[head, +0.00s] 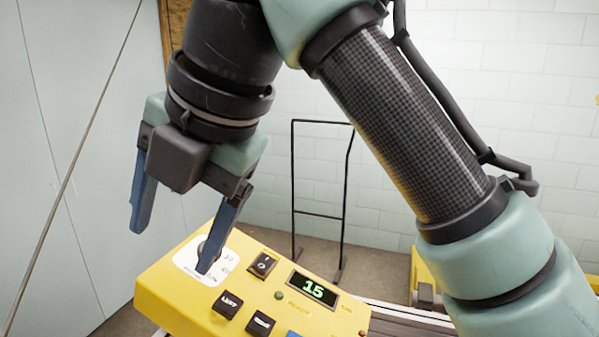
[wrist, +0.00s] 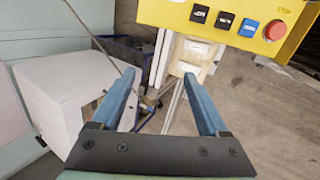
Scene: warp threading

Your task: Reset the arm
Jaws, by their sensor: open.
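My gripper (head: 172,245) is open, with its two blue fingers spread and nothing between them. In the head view it hangs at the left, its right finger in front of the yellow control panel (head: 165,297). I cannot tell whether that finger touches the panel. My arm comes in from the lower right and bends at the top. In the wrist view the open fingers (wrist: 163,92) point away below the yellow panel (wrist: 175,12), over a pale rail.
The panel has a lit display (head: 312,289) reading 15, black buttons and a red button (wrist: 274,30). A black metal frame (head: 321,215) stands by the white brick wall. A white box (wrist: 75,105) sits left in the wrist view. Bare floor shows at right there.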

